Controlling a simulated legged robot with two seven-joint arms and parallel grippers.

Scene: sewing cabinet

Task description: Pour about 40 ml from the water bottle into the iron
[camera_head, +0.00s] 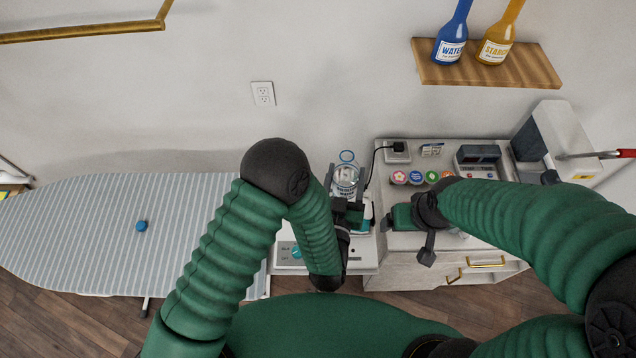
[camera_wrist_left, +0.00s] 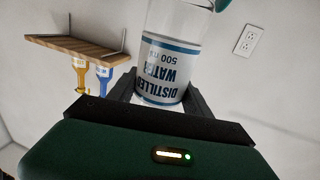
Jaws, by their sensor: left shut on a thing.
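A clear water bottle (camera_head: 346,181) with a white and blue label is in my left gripper (camera_head: 347,205). In the left wrist view the bottle (camera_wrist_left: 168,72) stands between the two black fingers, its "distilled water 500 ml" label upside down in that picture. I cannot tell its exact tilt. The iron (camera_head: 367,217), white and teal, shows only in part behind and beside my left gripper; its filling opening is hidden. A teal edge (camera_wrist_left: 222,5) at the top of the left wrist view may be part of it. My right gripper (camera_head: 408,241) has its fingers apart over the cabinet, with nothing seen between them.
A white cabinet (camera_head: 400,266) with gold handles carries several round coloured spools (camera_head: 415,178), a small dark-faced device (camera_head: 477,155) and a sewing machine (camera_head: 568,135). A striped ironing board (camera_head: 75,235) lies left. A wall shelf (camera_head: 520,72) holds blue and yellow bottles.

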